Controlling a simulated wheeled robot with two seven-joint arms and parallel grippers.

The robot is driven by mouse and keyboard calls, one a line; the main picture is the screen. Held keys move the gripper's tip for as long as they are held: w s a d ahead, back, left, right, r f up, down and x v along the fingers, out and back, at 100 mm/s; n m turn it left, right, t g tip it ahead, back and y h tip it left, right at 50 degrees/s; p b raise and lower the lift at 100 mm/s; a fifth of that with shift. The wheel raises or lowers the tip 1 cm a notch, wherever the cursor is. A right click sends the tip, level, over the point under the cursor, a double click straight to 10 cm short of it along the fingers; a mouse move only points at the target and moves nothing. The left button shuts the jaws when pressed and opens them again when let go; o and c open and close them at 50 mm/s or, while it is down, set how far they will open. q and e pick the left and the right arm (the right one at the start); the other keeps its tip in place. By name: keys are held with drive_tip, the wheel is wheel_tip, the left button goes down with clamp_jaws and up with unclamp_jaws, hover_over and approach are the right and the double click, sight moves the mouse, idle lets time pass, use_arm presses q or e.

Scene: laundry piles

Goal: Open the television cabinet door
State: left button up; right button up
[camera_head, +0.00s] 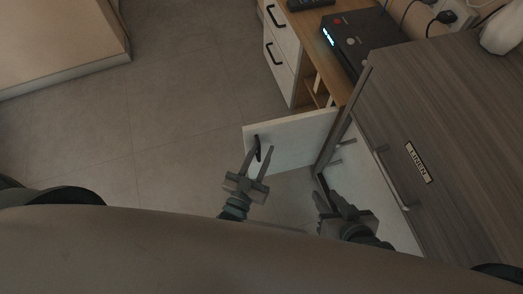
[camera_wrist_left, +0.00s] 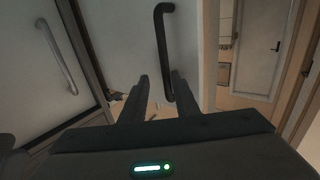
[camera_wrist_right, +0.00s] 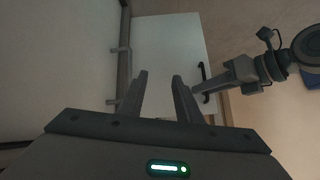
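The television cabinet has a wood top (camera_head: 341,87) and white drawer fronts (camera_head: 283,58). Its white door (camera_head: 295,140) stands swung out from the cabinet and carries a black bar handle (camera_head: 257,142). The handle also shows in the left wrist view (camera_wrist_left: 161,45). My left gripper (camera_head: 258,157) is open at the door's outer edge, with the handle's lower end showing between its fingers; contact cannot be told. My right gripper (camera_head: 331,198) is open and empty, nearer to me than the door. The right wrist view shows the door (camera_wrist_right: 170,55) beyond its fingers. The cabinet's inside is mostly hidden.
A grey wood-grain unit labelled LINEN (camera_head: 418,162) with a metal handle (camera_head: 394,180) stands close on the right, beside my right gripper. A black box (camera_head: 360,42) sits on the cabinet top. The tiled floor (camera_head: 180,110) to the left is clear.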

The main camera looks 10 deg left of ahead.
use_arm(q)
drive_tip(key=s+a, duration=0.3)
drive_tip(key=s, duration=1.4)
drive_tip(key=shift+a+p, duration=0.2)
drive_tip(key=shift+p, duration=0.15)
use_arm(e)
drive_tip(key=shift+s+d+f+g, duration=0.35)
drive_tip(key=shift+s+d+g, duration=0.05)
drive_tip(key=shift+s+g, duration=0.1)
use_arm(q)
drive_tip(key=shift+w, duration=0.1)
